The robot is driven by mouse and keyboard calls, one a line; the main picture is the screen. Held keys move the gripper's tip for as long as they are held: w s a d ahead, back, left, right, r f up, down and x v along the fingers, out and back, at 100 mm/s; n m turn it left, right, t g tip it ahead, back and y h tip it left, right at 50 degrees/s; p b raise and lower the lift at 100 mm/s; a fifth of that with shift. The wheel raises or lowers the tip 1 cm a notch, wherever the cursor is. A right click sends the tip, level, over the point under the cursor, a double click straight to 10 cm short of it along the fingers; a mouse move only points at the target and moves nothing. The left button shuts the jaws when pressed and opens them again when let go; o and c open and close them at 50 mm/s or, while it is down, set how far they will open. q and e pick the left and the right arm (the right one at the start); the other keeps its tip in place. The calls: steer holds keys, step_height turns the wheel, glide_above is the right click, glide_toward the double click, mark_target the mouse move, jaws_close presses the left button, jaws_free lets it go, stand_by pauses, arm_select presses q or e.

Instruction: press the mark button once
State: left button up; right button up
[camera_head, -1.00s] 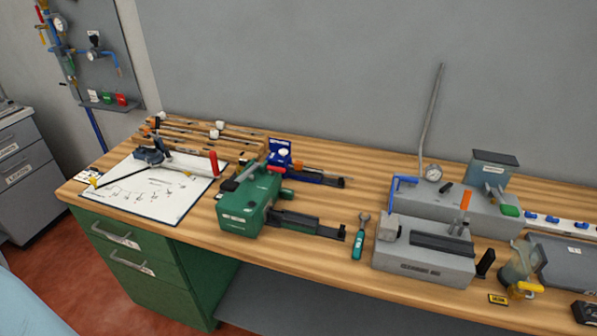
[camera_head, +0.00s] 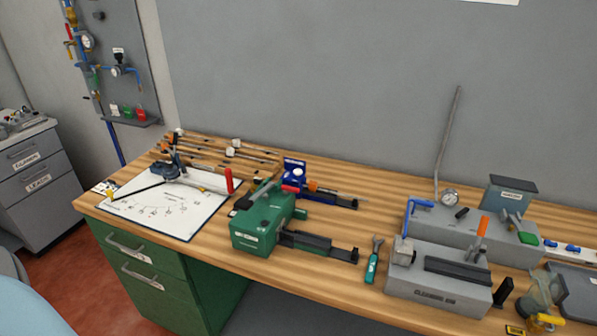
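No button that I can read as the mark button shows. A grey wall panel (camera_head: 110,60) at the upper left has a small ledge with a white block (camera_head: 115,110), a green block (camera_head: 127,113) and a red block (camera_head: 140,115). Their labels are too small to read. A green device (camera_head: 263,222) with a dark rail stands on the wooden bench, and a blue device (camera_head: 293,173) stands behind it. I cannot tell whether either carries the button. Neither of my grippers is in view.
A whiteboard sheet (camera_head: 160,208) lies on the bench's left end. A teal-handled tool (camera_head: 373,262) lies right of the green device. Green drawers (camera_head: 150,280) are under the bench; grey drawers (camera_head: 35,190) stand left.

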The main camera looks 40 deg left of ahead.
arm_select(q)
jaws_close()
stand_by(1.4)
